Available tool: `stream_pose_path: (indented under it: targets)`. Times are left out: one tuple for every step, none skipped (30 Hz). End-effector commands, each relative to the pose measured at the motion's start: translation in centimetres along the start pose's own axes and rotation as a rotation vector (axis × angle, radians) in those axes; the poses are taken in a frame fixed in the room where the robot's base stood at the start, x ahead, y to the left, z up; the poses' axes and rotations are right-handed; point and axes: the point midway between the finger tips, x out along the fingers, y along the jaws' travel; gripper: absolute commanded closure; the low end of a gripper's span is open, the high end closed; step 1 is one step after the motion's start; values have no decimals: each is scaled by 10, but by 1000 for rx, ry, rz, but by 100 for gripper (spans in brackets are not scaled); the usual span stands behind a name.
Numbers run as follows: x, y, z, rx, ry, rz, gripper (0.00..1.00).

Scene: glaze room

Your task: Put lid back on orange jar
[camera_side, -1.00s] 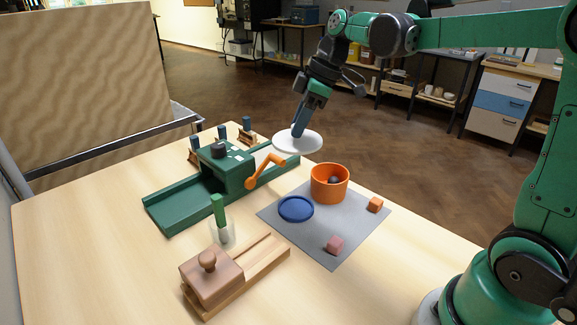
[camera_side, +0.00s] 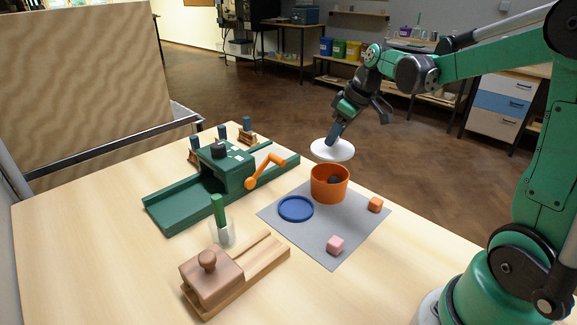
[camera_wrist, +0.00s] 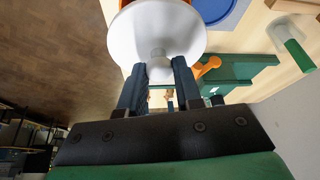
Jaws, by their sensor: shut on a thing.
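The orange jar (camera_side: 330,188) stands open on the grey mat, with a dark round thing inside it. The white lid (camera_side: 332,150) is held above the jar, a little apart from its rim and slightly tilted. My gripper (camera_side: 333,137) is shut on the lid's knob from above. In the wrist view the gripper (camera_wrist: 159,72) has its two dark fingers on either side of the knob of the white lid (camera_wrist: 150,35). A bit of the orange jar (camera_wrist: 128,3) shows past the lid's edge there.
A green machine with an orange crank (camera_side: 264,172) stands to the left. A wooden slider (camera_side: 212,275) and a green-handled tool in a glass (camera_side: 219,212) stand in front.

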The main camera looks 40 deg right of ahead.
Motion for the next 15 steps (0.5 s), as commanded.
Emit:
stream_pose_path:
  targets:
    - [5,0,2,-1,0,-1,100]
    - [8,0,3,-1,0,-1,100]
    - [12,0,5,-2,0,-1,100]
    - [15,0,6,-2,0,-1,100]
    - [18,0,7,-2,0,-1,100]
    - [22,0,9,-3,0,-1,100]
    - [24,0,10,-3,0,-1,100]
    - [27,-1,11,-3,0,-1,100]
    - [31,0,12,-3,0,-1,100]
    - [33,0,13,-3,0,-1,100]
    - [35,0,14,-3,0,-1,100]
    - [38,0,15,-3,0,-1,100]
    - [40,0,16,-3,0,-1,100]
    - [42,0,17,-4,0,-1,100]
    - [43,-1,18,-4,0,-1,100]
